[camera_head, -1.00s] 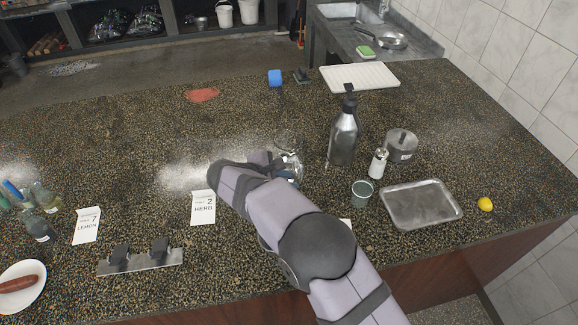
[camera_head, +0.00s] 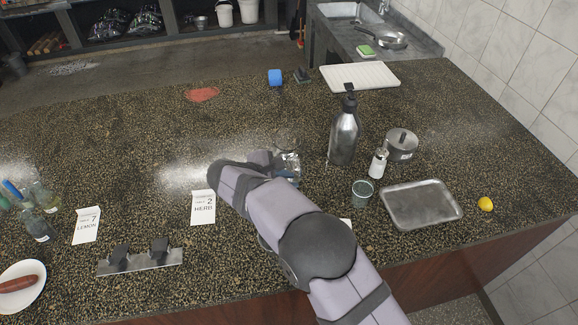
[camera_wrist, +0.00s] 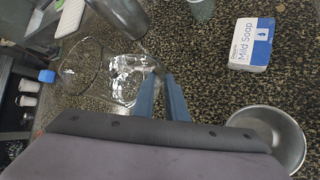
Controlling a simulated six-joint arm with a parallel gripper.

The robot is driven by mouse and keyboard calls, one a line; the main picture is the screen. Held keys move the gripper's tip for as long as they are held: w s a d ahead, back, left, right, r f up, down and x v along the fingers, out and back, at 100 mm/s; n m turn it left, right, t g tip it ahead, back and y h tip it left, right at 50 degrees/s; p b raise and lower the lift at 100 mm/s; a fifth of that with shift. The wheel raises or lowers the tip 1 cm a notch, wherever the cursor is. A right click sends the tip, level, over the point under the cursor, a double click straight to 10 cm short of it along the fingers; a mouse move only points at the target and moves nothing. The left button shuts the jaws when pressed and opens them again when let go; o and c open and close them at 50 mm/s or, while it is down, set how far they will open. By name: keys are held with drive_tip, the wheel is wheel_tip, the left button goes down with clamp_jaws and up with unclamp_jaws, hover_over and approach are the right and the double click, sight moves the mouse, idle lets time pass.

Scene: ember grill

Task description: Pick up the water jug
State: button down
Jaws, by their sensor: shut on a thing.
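The water jug is clear glass and shows in the wrist view (camera_wrist: 128,80), just left of my fingers, with a round glass rim further left. In the head view the jug (camera_head: 290,163) is partly hidden behind my wrist. My gripper (camera_wrist: 160,80) has two blue fingers closed at the jug's near side, with a narrow gap between them. It is shut on the jug; the exact part held is hard to make out. I cannot tell whether the jug is clear of the counter.
A metal pump bottle (camera_head: 343,138) stands right of the jug, with a white-capped shaker (camera_head: 378,163), a lidded pot (camera_head: 401,146), a small cup (camera_head: 362,193) and a metal tray (camera_head: 420,204) nearby. A soap box (camera_wrist: 251,44) and a metal bowl (camera_wrist: 287,132) are near my gripper.

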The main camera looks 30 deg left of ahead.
drive_tip(key=shift+w+a+r, duration=0.1)
drive_tip(key=shift+r, duration=0.2)
drive_tip(key=shift+r, duration=0.3)
idle(0.4)
drive_tip(key=shift+r+b, duration=1.6)
drive_tip(key=shift+r, duration=3.05)
drive_tip(key=shift+w+r, duration=0.1)
